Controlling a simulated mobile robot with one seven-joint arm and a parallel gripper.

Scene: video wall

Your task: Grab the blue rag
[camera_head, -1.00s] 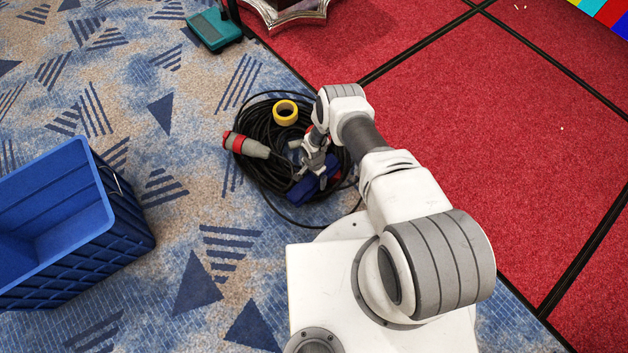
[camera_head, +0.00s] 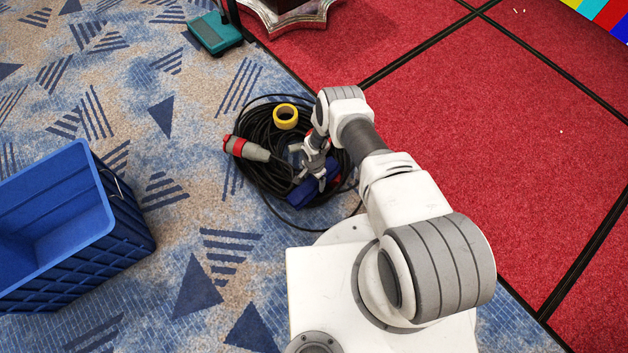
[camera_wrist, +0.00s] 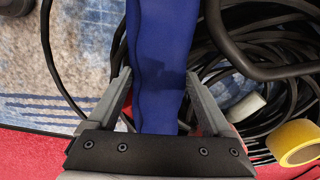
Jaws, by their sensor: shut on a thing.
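The blue rag (camera_head: 303,192) is a dark blue strip of cloth at the black cable coil, partly covered by my gripper in the head view. In the wrist view the rag (camera_wrist: 160,65) runs from the top of the picture down between the two fingers. My gripper (camera_head: 312,178) is shut on the rag, its fingers on either side of the cloth in the wrist view (camera_wrist: 157,88). The rag's lower end is hidden by the gripper body in the wrist view.
A coil of black cable (camera_head: 262,122) with a red and grey plug (camera_head: 247,149) lies around the rag. A yellow tape roll (camera_head: 285,116) rests on it. A blue crate (camera_head: 128,215) stands at left. A teal case (camera_head: 215,33) lies at the back. Patterned carpet between crate and coil is clear.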

